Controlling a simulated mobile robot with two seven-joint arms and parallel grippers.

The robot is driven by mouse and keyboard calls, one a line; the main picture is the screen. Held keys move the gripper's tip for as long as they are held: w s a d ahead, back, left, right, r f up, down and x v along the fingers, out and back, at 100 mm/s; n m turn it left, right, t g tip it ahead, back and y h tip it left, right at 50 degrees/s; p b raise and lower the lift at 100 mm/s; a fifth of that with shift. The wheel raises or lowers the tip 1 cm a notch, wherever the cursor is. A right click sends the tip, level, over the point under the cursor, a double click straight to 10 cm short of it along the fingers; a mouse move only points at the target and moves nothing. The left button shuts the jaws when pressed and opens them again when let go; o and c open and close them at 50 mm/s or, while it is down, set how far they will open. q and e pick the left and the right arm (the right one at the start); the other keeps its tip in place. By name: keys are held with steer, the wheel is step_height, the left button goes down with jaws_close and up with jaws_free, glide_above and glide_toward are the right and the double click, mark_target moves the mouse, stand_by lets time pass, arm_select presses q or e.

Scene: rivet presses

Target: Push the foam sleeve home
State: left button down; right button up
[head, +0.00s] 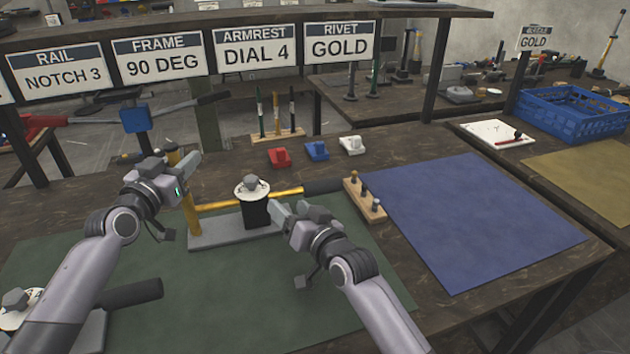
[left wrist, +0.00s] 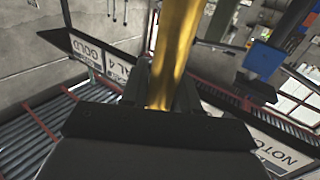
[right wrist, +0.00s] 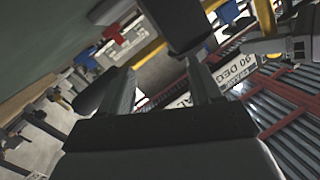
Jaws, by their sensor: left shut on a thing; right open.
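My left gripper (head: 187,168) is shut on an upright yellow post (head: 190,212), which also shows between its fingers in the left wrist view (left wrist: 177,50). The post stands on a grey base plate (head: 215,232) beside a black block (head: 256,214) topped by a white dial (head: 238,190). A yellow bar (head: 285,193) runs sideways behind the block. The black foam sleeve (head: 323,186) sits around the bar's right end; how far on it is, I cannot tell. My right gripper (head: 290,211) is open and empty, just right of the block and short of the sleeve.
A wooden peg holder (head: 364,200) stands right of the sleeve, beside a clear blue mat (head: 470,220). Red (head: 279,157), blue (head: 317,151) and white (head: 351,145) pieces lie behind. Another black grip (head: 135,292) and dial lie front left on the green mat (head: 215,310).

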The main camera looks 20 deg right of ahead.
mark_target(328, 191)
steer(key=d+f+m, duration=0.1)
steer(key=d+m, duration=0.1)
steer(key=s+d+m, duration=0.1)
steer(key=d+m, duration=0.1)
steer(key=d+f+m, duration=0.1)
steer(key=d, duration=0.1)
steer(key=shift+s+d+f+m+g+y, duration=0.3)
steer(key=shift+s+d+f+m+y, duration=0.05)
steer(key=shift+m+y, duration=0.05)
steer(key=d+m, duration=0.1)
steer(key=d, duration=0.1)
steer(key=s+d+m, duration=0.1)
steer(key=m, duration=0.1)
steer(key=d+m+y, duration=0.1)
steer(key=d+m, duration=0.1)
steer(key=shift+s+d+r, duration=0.3)
steer(key=shift+s+r, duration=0.05)
steer(key=shift+s+d+r+m+t, duration=0.15)
steer(key=shift+d+r+m+t, duration=0.05)
steer(key=shift+d+m+t, duration=0.3)
steer(key=shift+w, duration=0.3)
steer(key=x, duration=1.1)
steer(key=shift+w+a, duration=0.1)
steer(key=shift+a, duration=0.05)
